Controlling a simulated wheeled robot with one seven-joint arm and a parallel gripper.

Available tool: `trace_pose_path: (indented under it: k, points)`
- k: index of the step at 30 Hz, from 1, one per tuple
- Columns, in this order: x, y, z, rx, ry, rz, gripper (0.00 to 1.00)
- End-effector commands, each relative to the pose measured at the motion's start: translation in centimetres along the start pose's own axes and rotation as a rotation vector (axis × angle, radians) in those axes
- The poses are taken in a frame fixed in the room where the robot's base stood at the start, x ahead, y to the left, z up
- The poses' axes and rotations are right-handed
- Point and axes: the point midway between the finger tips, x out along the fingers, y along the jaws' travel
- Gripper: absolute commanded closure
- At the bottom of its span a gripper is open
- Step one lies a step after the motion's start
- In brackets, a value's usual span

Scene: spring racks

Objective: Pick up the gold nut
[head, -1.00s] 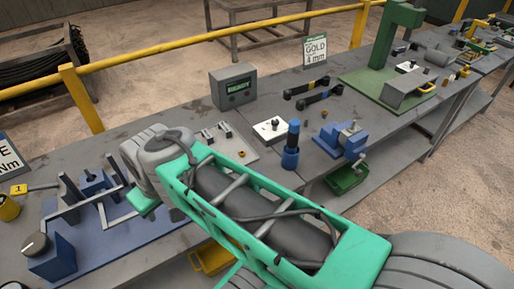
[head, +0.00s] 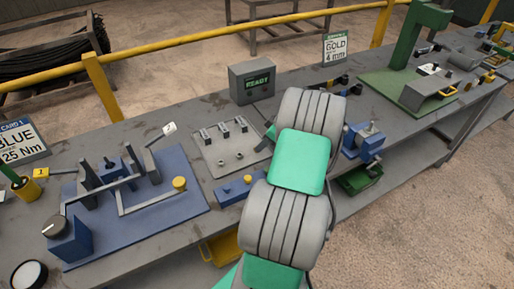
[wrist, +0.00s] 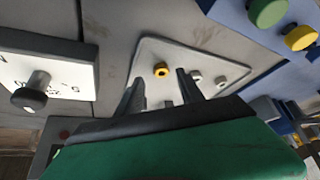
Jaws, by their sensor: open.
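The gold nut (wrist: 161,69) lies on a pale grey tray (wrist: 148,52), as my wrist view shows. My gripper (wrist: 161,76) is open, with one dark finger on each side of the nut in that picture. I cannot tell the height of the fingertips above the tray, and no contact shows. Two grey nuts, one (wrist: 195,75) and another (wrist: 221,80), lie to the right of the right finger. In the head view the tray (head: 212,158) shows beside my arm, which hides the gold nut and most of my gripper.
A white box with a black knob (wrist: 45,70) stands left of the tray. A blue box (wrist: 240,22) with green and yellow knobs is at the upper right. In the head view, a grey READY display (head: 252,82) stands behind the tray and a blue fixture board (head: 185,185) lies left.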

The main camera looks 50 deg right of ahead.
Motion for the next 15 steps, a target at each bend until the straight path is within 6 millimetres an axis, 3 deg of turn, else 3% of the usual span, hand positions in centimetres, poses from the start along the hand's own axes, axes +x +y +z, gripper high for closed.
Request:
trace_pose_path:
  k: [6,12,15]
  points:
    - [3.0,-0.3,-0.2,0.001,-0.002,-0.002,0.55]
    - [3.2,-0.2,-0.1,0.001,-0.002,-0.001,0.55]
    - [3.1,-0.2,-0.2,0.001,-0.002,-0.001,0.63]
